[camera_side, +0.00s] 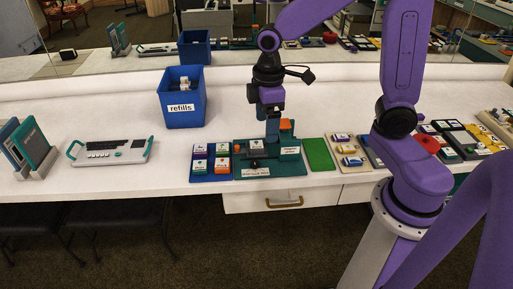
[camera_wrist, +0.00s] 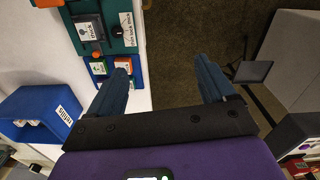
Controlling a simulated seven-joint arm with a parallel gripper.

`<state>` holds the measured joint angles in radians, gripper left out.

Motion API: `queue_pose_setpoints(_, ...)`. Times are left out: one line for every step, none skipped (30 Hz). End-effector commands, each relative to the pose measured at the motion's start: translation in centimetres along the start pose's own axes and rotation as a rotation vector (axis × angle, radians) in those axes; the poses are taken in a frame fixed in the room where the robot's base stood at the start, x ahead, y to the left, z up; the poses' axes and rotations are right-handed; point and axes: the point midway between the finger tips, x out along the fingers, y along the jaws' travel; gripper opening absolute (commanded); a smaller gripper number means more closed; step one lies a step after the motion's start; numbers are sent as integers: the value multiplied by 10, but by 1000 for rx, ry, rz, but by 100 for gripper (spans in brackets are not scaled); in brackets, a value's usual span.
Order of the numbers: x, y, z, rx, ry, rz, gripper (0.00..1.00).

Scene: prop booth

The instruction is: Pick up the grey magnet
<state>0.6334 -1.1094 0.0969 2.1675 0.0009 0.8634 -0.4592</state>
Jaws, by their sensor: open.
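My gripper (camera_side: 272,138) points down over the teal board (camera_side: 300,168) in the side view. In the wrist view my gripper (camera_wrist: 163,66) is open and empty, with a wide gap between its blue-teal fingers. The teal board (camera_wrist: 119,38) lies up and left of the fingers there. I cannot tell for certain which piece is the grey magnet. The near finger hides part of the board in the side view.
A blue refills bin (camera_side: 182,112) stands behind and left. A blue tray (camera_side: 211,178) of small labelled blocks adjoins the board. An orange block (camera_side: 286,125) stands close behind the gripper. A green mat (camera_side: 318,154) lies to the right.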

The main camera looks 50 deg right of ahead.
Motion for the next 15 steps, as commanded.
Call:
queue_pose_setpoints(4, 16, -3, 18, -4, -1, 83)
queue_pose_setpoints(6, 25, -5, 26, -4, -1, 83)
queue_pose_setpoints(8, 37, -6, 36, -6, -2, 83)
queue_pose_setpoints(10, 46, -7, 42, -6, -1, 83)
queue_pose_setpoints(13, 55, -7, 50, -7, -2, 83)
queue_pose_setpoints(16, 67, -7, 59, -7, -2, 83)
queue_pose_setpoints(18, 77, -6, 66, -8, -2, 83)
queue_pose_setpoints(20, 86, -5, 74, -9, -2, 83)
queue_pose_setpoints(24, 98, -4, 83, -9, -2, 83)
queue_pose_setpoints(26, 107, -2, 90, -10, -3, 83)
queue_pose_setpoints(29, 116, 0, 96, -11, -3, 83)
queue_pose_setpoints(32, 127, 4, 106, -11, -4, 83)
queue_pose_setpoints(34, 135, 6, 112, -12, -4, 83)
queue_pose_setpoints(37, 142, 9, 117, -12, -4, 83)
queue_pose_setpoints(40, 151, 12, 125, -13, -5, 83)
